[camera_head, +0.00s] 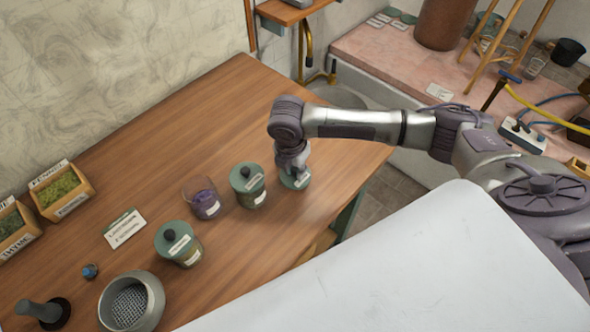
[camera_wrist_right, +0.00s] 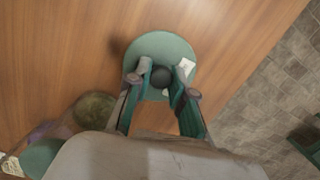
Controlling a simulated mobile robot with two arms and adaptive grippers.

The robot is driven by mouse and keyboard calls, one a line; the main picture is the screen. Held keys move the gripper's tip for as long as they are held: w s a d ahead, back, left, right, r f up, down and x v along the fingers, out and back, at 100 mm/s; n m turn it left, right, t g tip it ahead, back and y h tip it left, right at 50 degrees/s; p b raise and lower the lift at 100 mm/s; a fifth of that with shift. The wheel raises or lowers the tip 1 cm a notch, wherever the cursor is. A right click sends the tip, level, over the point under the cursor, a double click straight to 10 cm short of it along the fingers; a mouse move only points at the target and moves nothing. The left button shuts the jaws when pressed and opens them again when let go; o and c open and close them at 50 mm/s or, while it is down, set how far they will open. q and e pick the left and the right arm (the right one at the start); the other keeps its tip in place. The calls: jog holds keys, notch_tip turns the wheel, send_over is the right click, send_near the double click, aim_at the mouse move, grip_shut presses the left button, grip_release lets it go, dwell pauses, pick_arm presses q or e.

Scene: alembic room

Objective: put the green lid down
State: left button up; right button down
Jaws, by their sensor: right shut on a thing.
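The green lid (camera_wrist_right: 158,48) is a round disc with a dark knob (camera_wrist_right: 161,76) and a small white label. In the right wrist view my right gripper (camera_wrist_right: 162,78) is shut on the knob. In the head view the lid (camera_head: 296,181) shows under my right gripper (camera_head: 293,170), close to the right end of the wooden table. I cannot tell whether the lid touches the table. An open glass jar (camera_head: 203,203) with purple contents and no lid stands to the left. My left gripper is not in view.
Two jars with green lids, one (camera_head: 248,185) near the gripper and one (camera_head: 180,243) farther left, stand on the table (camera_head: 222,115). A sieve (camera_head: 131,303), a label card (camera_head: 124,228) and herb boxes (camera_head: 62,191) are at the left. The table's back middle is clear.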

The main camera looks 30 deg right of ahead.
aim_at(292, 179)
jog(key=shift+f, duration=0.9)
jog(key=shift+f, duration=0.1)
jog(key=c, duration=1)
grip_release()
notch_tip(292, 179, up, 12)
jog(key=a+b, duration=0.1)
jog(key=shift+s+a+b, duration=0.15)
jog(key=shift+s+b, duration=0.15)
jog(key=shift+b, duration=0.05)
